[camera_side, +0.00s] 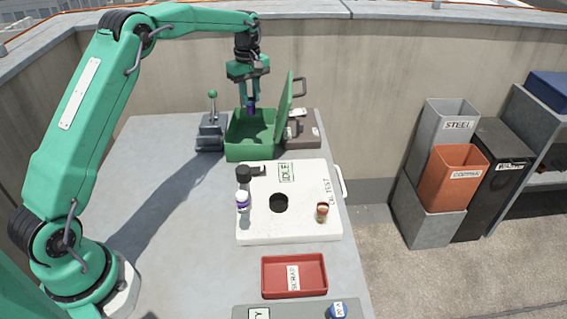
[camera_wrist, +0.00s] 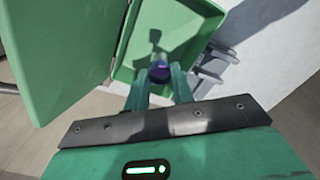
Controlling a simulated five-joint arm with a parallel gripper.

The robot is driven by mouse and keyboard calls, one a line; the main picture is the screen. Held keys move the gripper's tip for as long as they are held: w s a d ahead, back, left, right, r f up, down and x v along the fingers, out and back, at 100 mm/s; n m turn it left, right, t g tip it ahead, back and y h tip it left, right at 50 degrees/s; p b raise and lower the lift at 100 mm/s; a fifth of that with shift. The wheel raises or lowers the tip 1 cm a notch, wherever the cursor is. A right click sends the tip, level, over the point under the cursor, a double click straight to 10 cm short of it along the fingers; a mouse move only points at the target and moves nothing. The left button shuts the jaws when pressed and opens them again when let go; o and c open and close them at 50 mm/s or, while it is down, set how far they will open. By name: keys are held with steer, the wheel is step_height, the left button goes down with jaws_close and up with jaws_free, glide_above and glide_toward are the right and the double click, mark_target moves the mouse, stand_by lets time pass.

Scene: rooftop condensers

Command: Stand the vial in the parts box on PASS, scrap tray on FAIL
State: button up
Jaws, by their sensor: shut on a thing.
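My gripper (camera_side: 252,90) points down over the open green box (camera_side: 250,152). It is shut on a small dark purple-blue vial (camera_side: 251,107), which hangs inside or just above the box opening. The vial also shows between my fingertips in the wrist view (camera_wrist: 160,72), with the green box floor behind it. I cannot tell whether the vial touches the floor. The box lid (camera_side: 285,108) stands open on the right. The white oil test unit (camera_side: 265,228) has a dark round hole and a display reading IDLE. The red tray marked SCRAP (camera_side: 273,282) lies nearer on the table.
A lever with a green knob (camera_side: 212,120) is left of the box, a brown-grey device (camera_side: 303,136) right. The table's left side is clear.

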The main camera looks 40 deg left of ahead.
mark_target(251, 114)
steer(key=shift+f, duration=2.55)
steer(key=shift+f, duration=2.45)
steer(key=shift+f, duration=0.15)
steer(key=o, duration=1)
step_height(251, 114, up, 12)
steer(key=shift+f, duration=0.15)
steer(key=shift+r, duration=0.3)
